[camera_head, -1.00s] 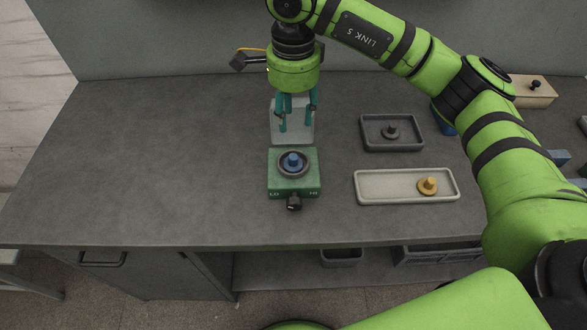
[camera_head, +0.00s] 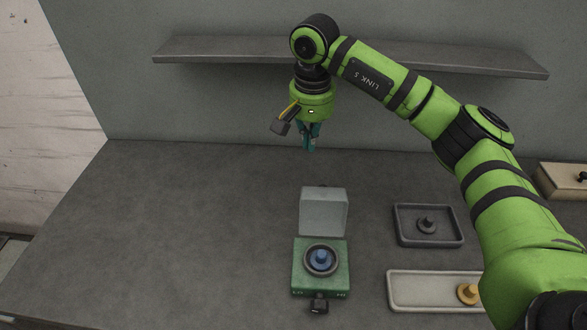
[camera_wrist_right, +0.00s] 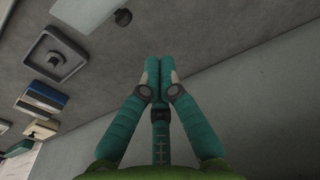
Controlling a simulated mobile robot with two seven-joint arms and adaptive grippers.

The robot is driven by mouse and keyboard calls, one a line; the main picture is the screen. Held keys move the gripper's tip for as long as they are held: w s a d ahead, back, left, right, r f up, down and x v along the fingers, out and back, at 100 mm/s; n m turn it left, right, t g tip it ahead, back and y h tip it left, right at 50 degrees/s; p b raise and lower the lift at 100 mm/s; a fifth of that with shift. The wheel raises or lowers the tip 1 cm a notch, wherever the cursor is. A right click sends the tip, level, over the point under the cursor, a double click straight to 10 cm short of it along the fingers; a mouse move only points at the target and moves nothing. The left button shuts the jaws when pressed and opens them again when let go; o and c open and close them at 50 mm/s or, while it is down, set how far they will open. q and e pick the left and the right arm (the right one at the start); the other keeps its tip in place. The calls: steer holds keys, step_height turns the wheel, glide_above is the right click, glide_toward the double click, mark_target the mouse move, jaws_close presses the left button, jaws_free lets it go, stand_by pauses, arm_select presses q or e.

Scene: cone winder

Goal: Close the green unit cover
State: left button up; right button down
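The green unit (camera_head: 302,275) stands on the grey bench with a blue knob (camera_head: 320,260) in a dark ring on top and a black knob on its front. Its pale grey cover (camera_head: 323,210) is raised, standing upright at the unit's back edge. My right gripper (camera_head: 309,148) is above and behind the cover, pointing down, empty and apart from it. In the right wrist view its teal fingers (camera_wrist_right: 160,66) are together at the tips. A pale grey shape at the top of that view may be the cover. My left gripper is not in view.
Right of the unit are a dark tray (camera_head: 402,239) with a dark knobbed piece and a pale tray (camera_head: 410,304) with a yellow knobbed piece. A beige box (camera_head: 557,182) sits far right. A shelf (camera_head: 220,50) hangs on the back wall. The bench's left is clear.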

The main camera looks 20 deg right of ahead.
steer(key=p, duration=0.7)
glide_above(322, 207)
steer(key=w+a, duration=0.2)
steer(key=w, duration=0.2)
step_height(322, 207, down, 8)
steer(key=f, duration=0.1)
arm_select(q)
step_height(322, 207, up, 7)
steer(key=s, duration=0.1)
arm_select(e)
steer(key=shift+w+d+r, duration=0.15)
steer(key=shift+w+d, duration=0.05)
steer(key=shift+d, duration=0.05)
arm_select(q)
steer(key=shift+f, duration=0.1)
